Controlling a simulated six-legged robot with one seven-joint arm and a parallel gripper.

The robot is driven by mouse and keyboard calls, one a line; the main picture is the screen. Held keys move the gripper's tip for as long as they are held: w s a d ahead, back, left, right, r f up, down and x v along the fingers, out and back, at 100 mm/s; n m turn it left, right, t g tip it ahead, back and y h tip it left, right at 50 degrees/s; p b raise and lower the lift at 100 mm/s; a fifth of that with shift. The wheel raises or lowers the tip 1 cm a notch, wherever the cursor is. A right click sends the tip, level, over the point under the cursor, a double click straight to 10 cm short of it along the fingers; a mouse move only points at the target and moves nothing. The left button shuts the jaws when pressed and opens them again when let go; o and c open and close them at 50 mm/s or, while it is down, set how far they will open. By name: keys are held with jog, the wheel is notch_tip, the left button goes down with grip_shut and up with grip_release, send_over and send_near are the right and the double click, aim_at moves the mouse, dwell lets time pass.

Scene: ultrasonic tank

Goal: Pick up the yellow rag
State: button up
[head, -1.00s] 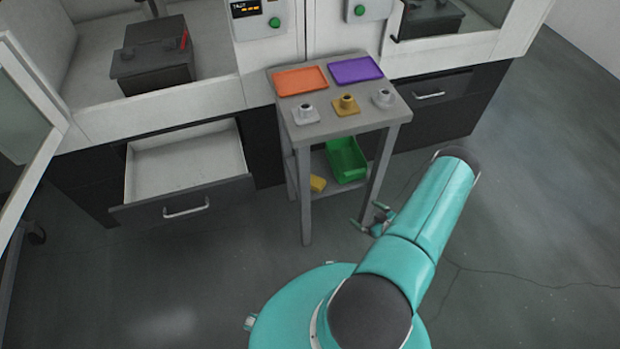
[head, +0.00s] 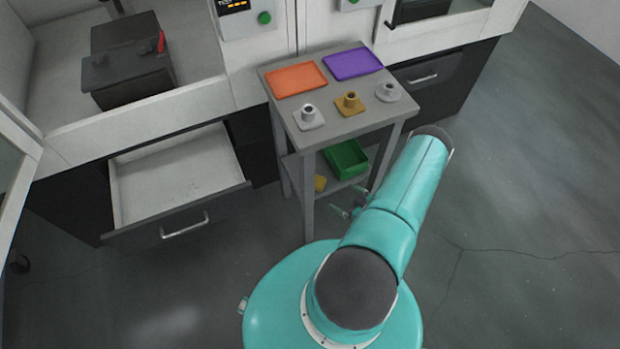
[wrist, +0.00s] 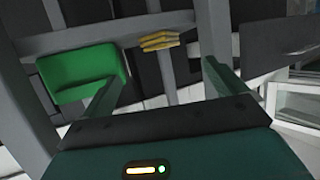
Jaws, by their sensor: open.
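The yellow rag (head: 320,183) lies on the lower shelf of the grey stand, partly hidden behind a front leg in the head view. In the wrist view the rag (wrist: 159,41) shows folded, at the top middle, ahead of my gripper and between the lines of its two fingers. My gripper (head: 350,201) is open and empty, in front of the stand at about the lower shelf's height, to the right of the rag. In the wrist view its fingers (wrist: 160,80) are spread wide and touch nothing that I can see.
A green bin (head: 346,160) sits beside the rag on the lower shelf. The stand's top (head: 335,88) holds an orange tray (head: 296,79), a purple tray (head: 352,63) and three flanged fittings. An open drawer (head: 178,180) juts out at the left. The stand's legs flank the shelf.

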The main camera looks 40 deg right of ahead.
aim_at(324, 185)
jog(key=x, duration=1.3)
jog(key=shift+w+f, duration=0.15)
jog(key=shift+c, duration=0.5)
jog(key=c, duration=1.2)
jog(key=shift+c, duration=0.5)
